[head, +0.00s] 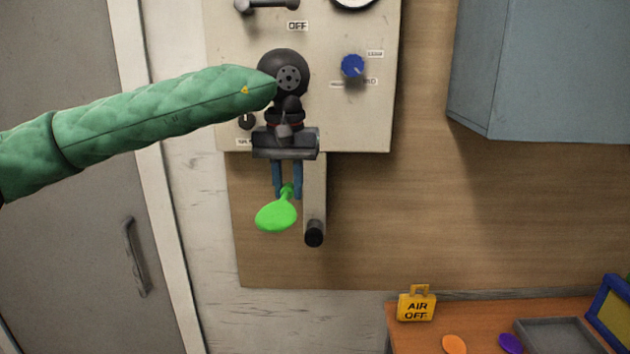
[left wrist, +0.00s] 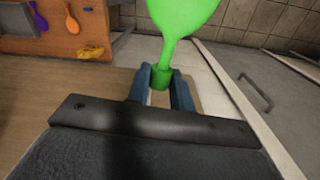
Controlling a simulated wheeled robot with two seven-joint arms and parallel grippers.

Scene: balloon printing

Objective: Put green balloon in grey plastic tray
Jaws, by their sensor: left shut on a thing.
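A bright green balloon (head: 276,214) hangs below my left gripper (head: 287,190), which is shut on its neck. In the left wrist view the balloon (left wrist: 182,14) extends away from the two blue fingers (left wrist: 160,88), with its neck between them. The balloon is held in the air in front of the wall, to the left of the table and above its height. The grey plastic tray (head: 552,322) lies on the orange-brown table at the lower right. Its visible floor looks empty, and its lower part is cut off by the frame. My right gripper is not in view.
An orange balloon (head: 454,344) and a purple balloon (head: 510,342) lie on the table left of the tray. A yellow "AIR OFF" sign (head: 417,304) stands near the table's back edge. A wall panel (head: 375,110) with knobs is behind my left arm. A blue-framed object (head: 612,308) stands right of the tray.

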